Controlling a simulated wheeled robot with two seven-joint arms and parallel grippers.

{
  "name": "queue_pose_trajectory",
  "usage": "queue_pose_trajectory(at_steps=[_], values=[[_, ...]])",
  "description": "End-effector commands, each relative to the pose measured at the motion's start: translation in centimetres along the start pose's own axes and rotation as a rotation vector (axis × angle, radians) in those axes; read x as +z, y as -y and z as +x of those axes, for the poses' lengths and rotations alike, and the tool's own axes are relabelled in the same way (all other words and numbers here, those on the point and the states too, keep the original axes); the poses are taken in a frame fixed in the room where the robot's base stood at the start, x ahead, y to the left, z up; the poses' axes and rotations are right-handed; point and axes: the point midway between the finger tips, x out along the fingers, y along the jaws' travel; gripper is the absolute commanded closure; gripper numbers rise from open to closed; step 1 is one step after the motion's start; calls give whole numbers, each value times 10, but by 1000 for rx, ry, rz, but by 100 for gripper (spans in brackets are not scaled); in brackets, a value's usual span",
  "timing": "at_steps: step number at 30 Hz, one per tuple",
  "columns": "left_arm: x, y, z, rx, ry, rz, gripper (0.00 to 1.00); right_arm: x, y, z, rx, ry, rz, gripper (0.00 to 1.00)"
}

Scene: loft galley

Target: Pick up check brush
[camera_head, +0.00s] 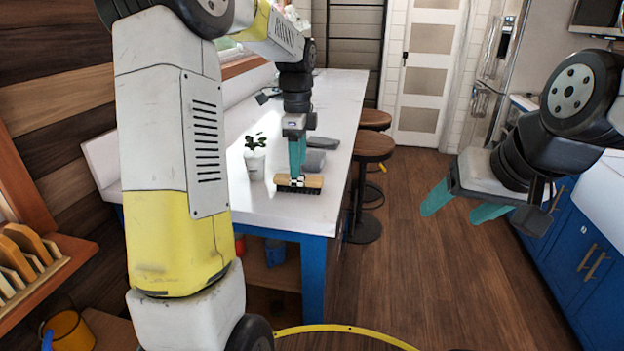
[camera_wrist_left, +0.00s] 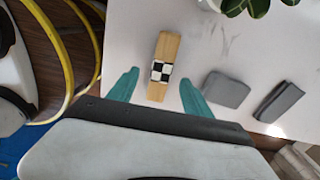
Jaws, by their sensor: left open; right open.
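The check brush (camera_head: 299,184) lies on the white counter near its front edge, a tan wooden block with dark bristles below. In the left wrist view the brush (camera_wrist_left: 165,55) shows a black-and-white checked patch in its middle. My left gripper (camera_head: 297,172) is above the brush in the head view. In the left wrist view its teal fingers (camera_wrist_left: 158,88) are spread, one on each side of the brush's near end, with gaps visible. Whether the fingertips are down at brush height is hard to tell. My right gripper (camera_head: 458,207) is open and empty over the floor at the right.
Two grey items (camera_wrist_left: 226,90) (camera_wrist_left: 282,101) lie right of the brush in the wrist view. A potted plant (camera_head: 255,158) stands left of the brush on the white counter (camera_head: 262,207). Round stools (camera_head: 373,147) stand along the counter's right side. The wooden floor is open.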

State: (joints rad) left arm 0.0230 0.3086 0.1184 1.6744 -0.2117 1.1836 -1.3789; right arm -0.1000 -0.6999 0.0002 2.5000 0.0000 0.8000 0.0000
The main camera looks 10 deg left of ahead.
Motion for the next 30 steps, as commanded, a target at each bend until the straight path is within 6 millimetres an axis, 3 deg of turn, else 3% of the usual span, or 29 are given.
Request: queue_pose_trajectory(at_steps=[10, 19, 20, 28, 30], values=[[1, 2, 48, 2, 0, -2, 42, 0, 0, 0, 0, 0, 0, 33], [1, 2, 54, -1, -1, -2, 42, 0, 0, 0, 0, 0, 0, 33], [1, 2, 54, -1, -1, -2, 44, 0, 0, 0, 0, 0, 0, 33], [1, 3, 54, -1, -1, -3, 97, 0, 0, 0, 0, 0, 0, 33], [1, 3, 54, -1, -1, -3, 100, 0, 0, 0, 0, 0, 0, 33]])
